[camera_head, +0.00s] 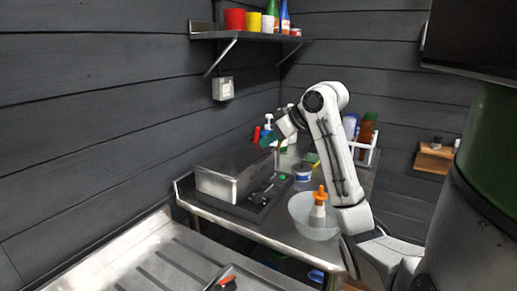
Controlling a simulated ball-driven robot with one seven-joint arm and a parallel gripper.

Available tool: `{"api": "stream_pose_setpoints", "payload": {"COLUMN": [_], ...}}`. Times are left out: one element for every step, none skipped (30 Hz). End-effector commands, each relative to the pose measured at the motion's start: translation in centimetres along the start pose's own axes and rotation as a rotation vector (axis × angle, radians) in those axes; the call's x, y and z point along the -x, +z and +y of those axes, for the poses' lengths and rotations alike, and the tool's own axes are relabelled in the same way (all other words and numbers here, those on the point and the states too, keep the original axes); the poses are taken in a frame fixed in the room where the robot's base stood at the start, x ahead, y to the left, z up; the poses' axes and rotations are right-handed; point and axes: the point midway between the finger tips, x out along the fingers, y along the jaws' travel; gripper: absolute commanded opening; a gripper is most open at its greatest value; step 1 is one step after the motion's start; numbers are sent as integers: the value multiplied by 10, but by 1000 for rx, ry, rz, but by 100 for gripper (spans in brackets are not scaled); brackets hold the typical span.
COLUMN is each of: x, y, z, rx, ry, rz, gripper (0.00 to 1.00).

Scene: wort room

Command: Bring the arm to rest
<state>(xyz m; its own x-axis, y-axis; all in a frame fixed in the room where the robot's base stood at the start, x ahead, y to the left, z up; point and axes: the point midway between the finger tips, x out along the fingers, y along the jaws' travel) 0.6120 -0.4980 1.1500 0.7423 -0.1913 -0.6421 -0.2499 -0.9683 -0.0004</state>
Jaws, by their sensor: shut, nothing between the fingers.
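My white arm (335,150) rises from the lower right and bends at a raised elbow. Its far end reaches back and left over the rear of the metal counter (265,231). My gripper (270,139) points left and down, above and behind the metal box (232,172). It looks shut and holds nothing that I can see. It is small, and its fingertips are hard to make out against the bottles behind.
A translucent bowl (313,232) holds an orange-topped bottle (318,207) beside my arm. Spray bottles and a white rack (366,152) stand at the counter's back. A wall shelf (250,36) bears cups and bottles. A slatted metal surface (170,262) lies in front.

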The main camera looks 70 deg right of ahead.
Motion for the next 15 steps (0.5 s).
{"api": "stream_pose_setpoints", "payload": {"x": [8,12,17,20,22,25,27,28,29,30,30,30,30,30,30], "y": [-1,-1,-1,-1,-1,-1,-1,-1,-1,-1,-1,-1,-1,-1,-1], "z": [0,0,0,0,0,0,0,0,0,0,0,0,0,0,0], "rx": [2,2,2,2,2,1,1,1,1,1,1,1,1,1,1], "ry": [1,2,0,-1,-1,0,0,0,0,0,-1,-1,-1,-1,-1], "rz": [2,1,1,1,0,0,0,0,0,0,0,-1,-1,-1,-1], "gripper": [0,0,0,0,0,0,0,0,0,0,0,0,0,0,0]}}
